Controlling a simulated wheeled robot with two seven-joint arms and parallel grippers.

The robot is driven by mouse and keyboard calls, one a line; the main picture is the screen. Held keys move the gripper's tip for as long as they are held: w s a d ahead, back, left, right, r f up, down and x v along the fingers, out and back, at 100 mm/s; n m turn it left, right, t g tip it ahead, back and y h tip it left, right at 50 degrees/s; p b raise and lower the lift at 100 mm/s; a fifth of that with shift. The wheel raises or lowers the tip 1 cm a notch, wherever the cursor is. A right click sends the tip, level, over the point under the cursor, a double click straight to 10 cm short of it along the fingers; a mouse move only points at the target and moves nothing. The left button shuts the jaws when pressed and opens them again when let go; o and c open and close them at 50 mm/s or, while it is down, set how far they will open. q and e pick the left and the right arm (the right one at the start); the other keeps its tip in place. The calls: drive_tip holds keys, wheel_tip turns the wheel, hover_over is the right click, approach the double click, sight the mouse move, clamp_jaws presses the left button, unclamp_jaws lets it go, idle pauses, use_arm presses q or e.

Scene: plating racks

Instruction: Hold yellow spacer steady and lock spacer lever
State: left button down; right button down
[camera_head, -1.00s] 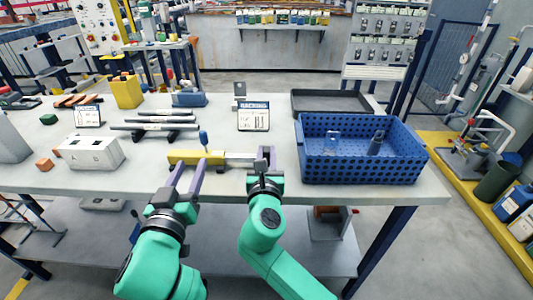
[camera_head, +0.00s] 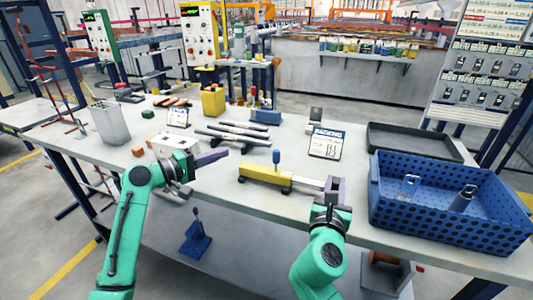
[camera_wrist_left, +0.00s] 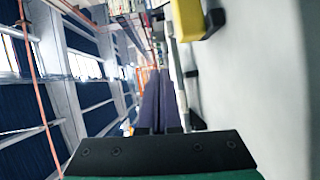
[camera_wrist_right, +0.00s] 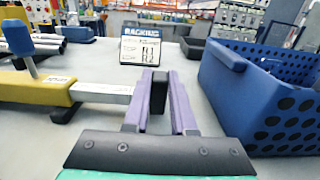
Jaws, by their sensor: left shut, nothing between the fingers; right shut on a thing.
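The yellow spacer (camera_head: 265,178) lies on the table in the head view, with a blue lever (camera_head: 276,158) standing upright on it. A light metal bar (camera_head: 308,183) runs from its right end. The spacer (camera_wrist_right: 35,90), lever (camera_wrist_right: 20,42) and bar (camera_wrist_right: 100,91) also show in the right wrist view. My right gripper (camera_head: 333,186) is shut on the spacer's bar end, a dark upright piece (camera_wrist_right: 159,92) between its fingers. My left gripper (camera_head: 212,157) is shut and empty, left of the spacer and apart from it. The left wrist view shows part of the spacer (camera_wrist_left: 190,18).
A blue perforated crate (camera_head: 450,220) stands close right of my right gripper. A white block (camera_head: 172,146) is behind my left gripper. The table in front of the spacer is clear.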

sight(276, 162)
use_arm(q)
drive_tip(key=d+g+h, duration=0.1)
drive_tip(key=s+d+r+m+g+h, duration=0.1)
drive_tip(key=d+m+g+h, duration=0.1)
drive_tip(key=shift+s+d+r+h, duration=0.2)
drive_tip(key=shift+s+d+h, duration=0.1)
drive_tip(key=shift+s+h, duration=0.1)
drive_tip(key=shift+w+d, duration=0.1)
drive_tip(key=x, duration=1)
drive_tip(key=shift+s+d+f, duration=0.1)
drive_tip(key=shift+s+d, duration=0.05)
drive_tip(key=shift+s, duration=0.9)
drive_tip(key=shift+s+d, duration=0.15)
drive_tip(key=shift+s, duration=0.85)
